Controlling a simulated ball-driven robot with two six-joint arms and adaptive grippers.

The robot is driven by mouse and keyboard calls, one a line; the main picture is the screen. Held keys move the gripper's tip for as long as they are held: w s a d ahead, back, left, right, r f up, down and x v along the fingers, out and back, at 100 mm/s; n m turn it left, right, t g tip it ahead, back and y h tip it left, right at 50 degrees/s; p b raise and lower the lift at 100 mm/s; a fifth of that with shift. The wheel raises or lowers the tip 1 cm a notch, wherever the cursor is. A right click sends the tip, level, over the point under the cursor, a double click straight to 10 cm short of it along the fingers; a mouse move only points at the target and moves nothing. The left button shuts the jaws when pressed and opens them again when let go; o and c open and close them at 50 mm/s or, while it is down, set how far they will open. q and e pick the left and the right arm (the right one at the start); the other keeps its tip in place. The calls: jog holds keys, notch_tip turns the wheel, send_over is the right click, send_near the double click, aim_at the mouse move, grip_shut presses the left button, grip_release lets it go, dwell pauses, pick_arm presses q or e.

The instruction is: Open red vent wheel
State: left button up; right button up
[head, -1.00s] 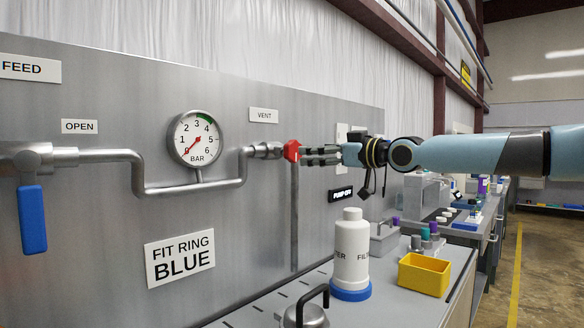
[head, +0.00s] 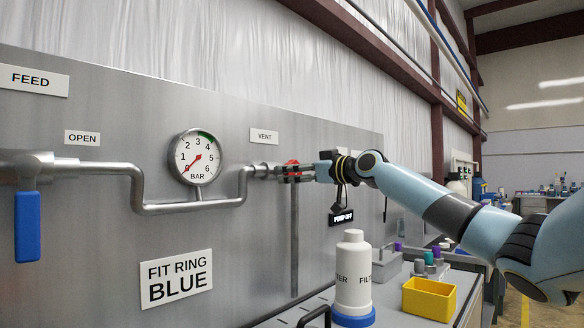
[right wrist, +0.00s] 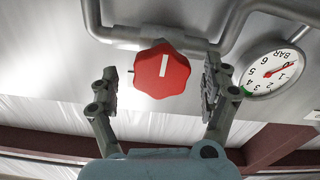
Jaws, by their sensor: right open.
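The red vent wheel (head: 291,166) sits on the pipe end below the VENT label (head: 264,136). In the right wrist view the wheel (right wrist: 162,71) is a lobed red knob with a white line that is nearly upright, slightly tilted. My right gripper (head: 290,172) is at the wheel, partly covering it in the head view. In the right wrist view its two open fingers (right wrist: 158,85) stand one on each side of the wheel, with a gap visible on both sides. My left gripper is not in view.
The pressure gauge (head: 195,157) has its needle near zero. A blue-handled feed valve (head: 27,225) is at the left. A white filter bottle (head: 353,270) with a blue ring and a yellow bin (head: 429,298) stand on the bench below. Pipes run close by the wheel.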

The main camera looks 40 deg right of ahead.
jog(key=shift+w+a, duration=0.1)
jog(key=shift+w, duration=0.8)
jog(key=shift+c, duration=0.2)
jog(key=c, duration=1.1)
